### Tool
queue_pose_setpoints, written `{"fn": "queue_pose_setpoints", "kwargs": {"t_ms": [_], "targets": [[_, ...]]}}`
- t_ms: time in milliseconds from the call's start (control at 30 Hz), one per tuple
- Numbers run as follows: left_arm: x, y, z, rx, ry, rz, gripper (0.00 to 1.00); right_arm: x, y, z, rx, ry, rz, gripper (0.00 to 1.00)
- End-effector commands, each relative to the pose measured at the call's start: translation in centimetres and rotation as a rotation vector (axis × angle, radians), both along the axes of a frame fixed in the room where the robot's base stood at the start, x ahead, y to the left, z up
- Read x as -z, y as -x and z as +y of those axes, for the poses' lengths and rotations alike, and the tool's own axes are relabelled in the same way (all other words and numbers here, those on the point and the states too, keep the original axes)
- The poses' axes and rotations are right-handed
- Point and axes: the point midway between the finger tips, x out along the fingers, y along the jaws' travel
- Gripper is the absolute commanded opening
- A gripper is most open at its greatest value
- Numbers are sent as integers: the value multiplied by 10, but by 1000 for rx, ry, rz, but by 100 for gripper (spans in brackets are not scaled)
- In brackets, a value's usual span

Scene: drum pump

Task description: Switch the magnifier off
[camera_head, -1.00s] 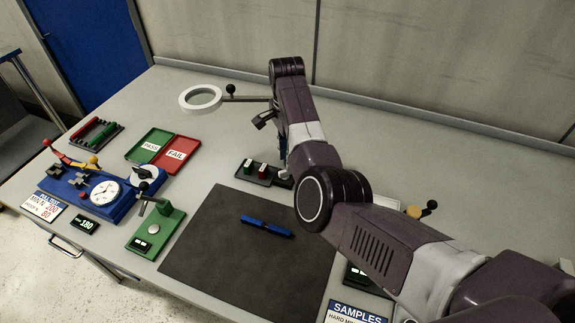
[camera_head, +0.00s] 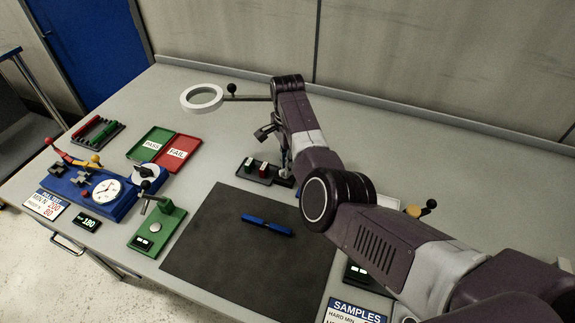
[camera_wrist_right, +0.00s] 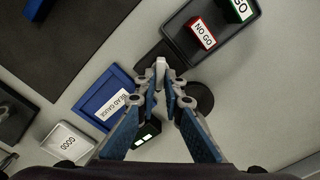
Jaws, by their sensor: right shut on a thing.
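The magnifier's white ring (camera_head: 203,109) stands over the back of the table in the head view, on a thin dark rod. I cannot tell from its face whether it is lit. My right gripper (camera_wrist_right: 161,82) points down at the table, its fingers closed together around a small pale piece (camera_wrist_right: 160,66) at their tips. I cannot tell for sure whether that piece is the magnifier's switch. A round black base (camera_wrist_right: 198,98) is just right of the fingers. In the head view my right arm hides most of that spot. My left gripper is not in view.
A dark tray (camera_wrist_right: 243,38) with GO and NO GO blocks lies close to the fingers. A blue-framed gauge tray (camera_wrist_right: 84,108) and a white GOOD tray (camera_wrist_right: 53,148) lie left. A blue pen-like bar (camera_head: 267,225) is on the dark mat (camera_head: 215,255).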

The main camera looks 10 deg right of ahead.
Motion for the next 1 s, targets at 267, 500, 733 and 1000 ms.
{"fn": "queue_pose_setpoints", "kwargs": {"t_ms": [267, 500, 733, 1000], "targets": [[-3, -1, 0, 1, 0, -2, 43, -1, 0, 0, -26, 0, 0, 0], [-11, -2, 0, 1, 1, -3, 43, -2, -1, 0, -147, 1, 2, 0], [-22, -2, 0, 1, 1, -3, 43, -2, -2, 0, -346, 2, 3, 0], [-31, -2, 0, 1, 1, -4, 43, -2, -4, 1, -603, 1, 0, 0]]}}
